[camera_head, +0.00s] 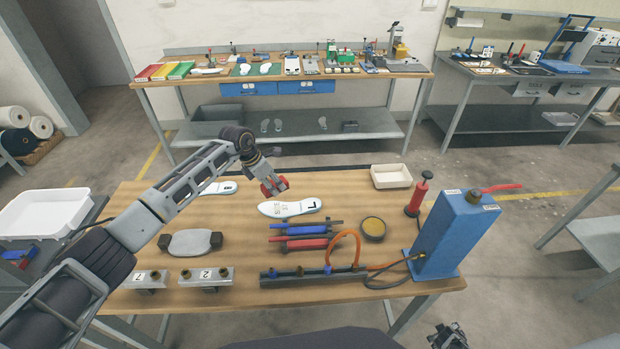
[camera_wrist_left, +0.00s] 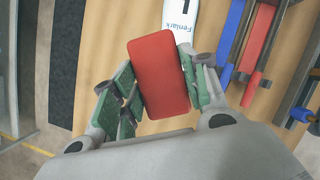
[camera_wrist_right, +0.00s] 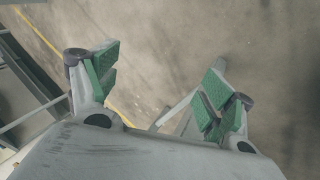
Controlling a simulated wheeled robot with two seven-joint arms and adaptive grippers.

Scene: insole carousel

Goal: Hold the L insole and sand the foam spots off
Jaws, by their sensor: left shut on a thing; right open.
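The white insole marked L (camera_head: 290,208) lies flat on the wooden table, with dark print on it. Part of it shows at the top of the left wrist view (camera_wrist_left: 180,14). No foam spots can be made out at this size. My left gripper (camera_head: 268,181) is shut on a red block (camera_wrist_left: 158,75). It holds the block near the insole's far left edge; I cannot tell whether they touch. My right gripper (camera_wrist_right: 160,85) is open and empty over the floor, off the table's front right. No hand holds the insole.
Another white insole (camera_head: 222,188) lies to the left, partly behind my arm. Numbered metal blocks (camera_head: 206,277) line the front.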

